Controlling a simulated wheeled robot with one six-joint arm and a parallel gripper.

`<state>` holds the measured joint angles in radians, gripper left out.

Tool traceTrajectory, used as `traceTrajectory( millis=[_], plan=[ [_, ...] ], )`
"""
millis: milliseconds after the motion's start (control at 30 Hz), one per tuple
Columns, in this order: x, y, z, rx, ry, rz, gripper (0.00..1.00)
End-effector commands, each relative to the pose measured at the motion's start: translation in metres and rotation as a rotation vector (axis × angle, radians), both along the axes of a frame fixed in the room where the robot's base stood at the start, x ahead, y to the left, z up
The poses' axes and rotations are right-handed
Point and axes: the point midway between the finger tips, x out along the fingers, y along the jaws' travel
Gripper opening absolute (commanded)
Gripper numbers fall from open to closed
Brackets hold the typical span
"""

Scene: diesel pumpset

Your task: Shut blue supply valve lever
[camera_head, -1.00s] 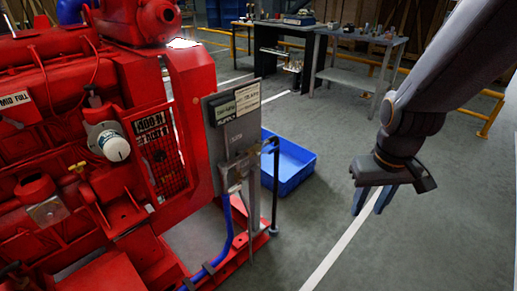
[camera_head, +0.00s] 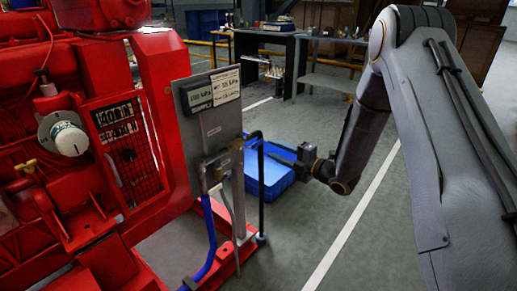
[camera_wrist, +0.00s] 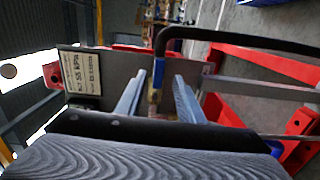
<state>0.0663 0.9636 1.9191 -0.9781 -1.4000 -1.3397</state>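The blue supply hose (camera_head: 210,240) rises to a valve (camera_head: 217,168) low on the grey gauge panel (camera_head: 208,125). A thin grey piece hangs below this valve and may be its lever; I cannot tell it clearly from the panel post. My gripper (camera_head: 272,155) is to the right of the valve, fingers pointing left towards the panel. In the wrist view my gripper (camera_wrist: 158,85) has its two fingers apart, with a brass-coloured fitting (camera_wrist: 155,97) showing between them. Contact cannot be told. The wrist housing hides the lower part of that view.
A black bent pipe (camera_head: 261,195) stands beside the panel and crosses close to my fingers in the wrist view (camera_wrist: 215,36). The red pumpset (camera_head: 70,170) fills the left. A blue crate (camera_head: 268,178) is on the floor behind. Workbenches (camera_head: 325,40) stand farther back.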

Motion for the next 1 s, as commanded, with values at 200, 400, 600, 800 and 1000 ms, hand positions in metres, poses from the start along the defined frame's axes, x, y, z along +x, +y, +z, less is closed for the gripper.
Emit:
traceTrajectory(
  millis=[200, 400, 600, 800, 1000],
  plan=[
    [0.007, 0.017, 0.0, 0.008, -0.033, 0.024, 0.34],
    [0.026, 0.041, -0.001, 0.007, -0.031, 0.021, 0.34],
    [0.041, 0.059, -0.001, 0.008, -0.029, 0.02, 0.34],
    [0.046, 0.064, 0.0, 0.007, -0.028, 0.018, 0.34],
    [0.046, 0.064, 0.0, 0.008, -0.028, 0.018, 0.33]
  ],
)
